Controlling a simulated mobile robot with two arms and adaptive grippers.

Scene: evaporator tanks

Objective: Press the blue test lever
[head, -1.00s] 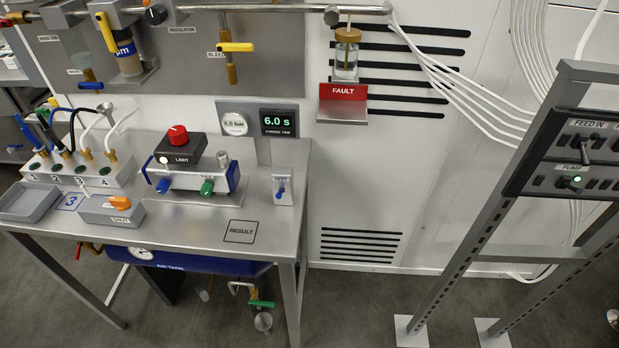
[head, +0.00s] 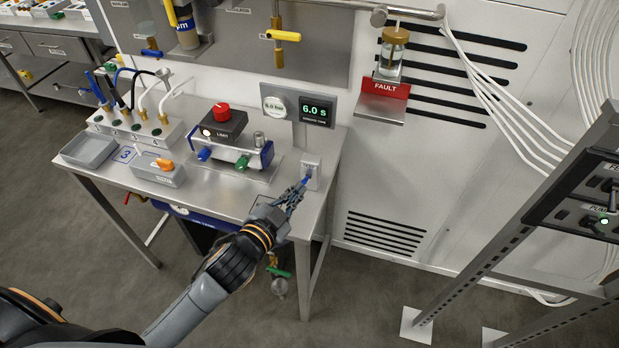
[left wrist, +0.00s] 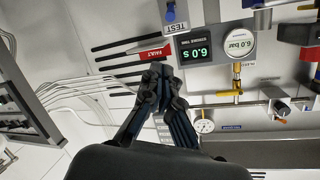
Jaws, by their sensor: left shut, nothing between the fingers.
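The blue test lever (head: 307,180) is on a small grey box (head: 311,166) at the right end of the steel bench. In the left wrist view the blue lever (left wrist: 169,11) shows at the top edge, beside the label TEST. My left gripper (head: 300,187) is shut and empty, its fingertips right at the lever in the head view and partly covering it. In the left wrist view the closed fingertips (left wrist: 160,72) appear below the lever, with a gap in the picture. I cannot tell whether they touch it. My right gripper is not in view.
A valve block with a red knob (head: 221,112) stands left of the lever box. A display reading 6.0 s (head: 316,110) is behind it. A red FAULT sign (head: 386,88) hangs on the wall at right. A metal rack (head: 500,225) stands further right.

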